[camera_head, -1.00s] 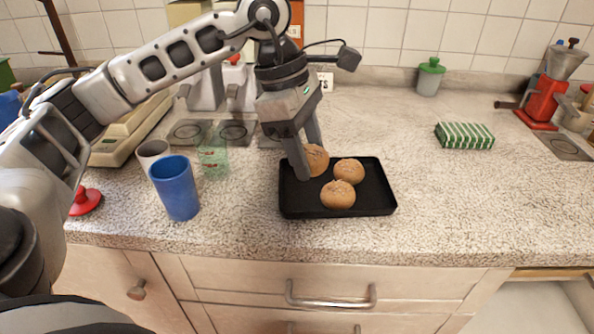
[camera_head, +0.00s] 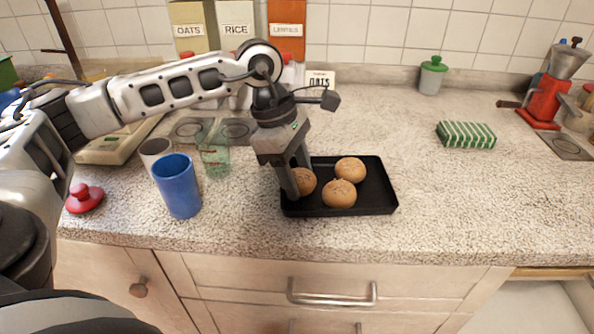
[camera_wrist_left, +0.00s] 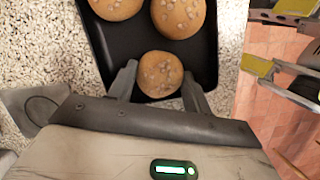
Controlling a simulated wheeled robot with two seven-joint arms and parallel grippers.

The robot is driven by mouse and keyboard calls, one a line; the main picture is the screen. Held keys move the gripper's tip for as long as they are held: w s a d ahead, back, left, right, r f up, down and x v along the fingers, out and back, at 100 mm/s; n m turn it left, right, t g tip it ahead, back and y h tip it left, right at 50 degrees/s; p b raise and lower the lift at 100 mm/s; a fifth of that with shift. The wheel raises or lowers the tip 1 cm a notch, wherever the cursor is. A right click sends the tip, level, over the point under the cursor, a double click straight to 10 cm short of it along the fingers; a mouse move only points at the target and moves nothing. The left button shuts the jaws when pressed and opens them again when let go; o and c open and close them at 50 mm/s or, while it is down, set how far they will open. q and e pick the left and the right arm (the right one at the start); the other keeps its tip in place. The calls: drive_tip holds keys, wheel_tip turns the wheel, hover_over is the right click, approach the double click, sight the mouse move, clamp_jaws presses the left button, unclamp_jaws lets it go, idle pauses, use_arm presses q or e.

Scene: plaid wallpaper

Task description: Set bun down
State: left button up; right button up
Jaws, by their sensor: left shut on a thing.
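A brown seeded bun (camera_head: 304,182) is between the fingers of my left gripper (camera_head: 298,184), at the left end of the black tray (camera_head: 367,203). The gripper is shut on this bun, which also shows between the fingertips in the left wrist view (camera_wrist_left: 160,74). The bun is low over or on the tray floor; I cannot tell whether it touches. Two other buns sit in the tray, one at the back (camera_head: 350,169) and one at the front (camera_head: 339,194).
A blue cup (camera_head: 177,187), a white cup (camera_head: 154,152) and a green glass (camera_head: 214,158) stand left of the tray. A green striped packet (camera_head: 466,135) lies to the right.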

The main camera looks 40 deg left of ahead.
use_arm(q)
drive_tip(key=o, duration=1)
drive_tip(key=shift+c, duration=0.2)
drive_tip(key=shift+r, duration=0.15)
drive_tip(key=v, duration=1.2)
drive_tip(key=shift+p, duration=0.4)
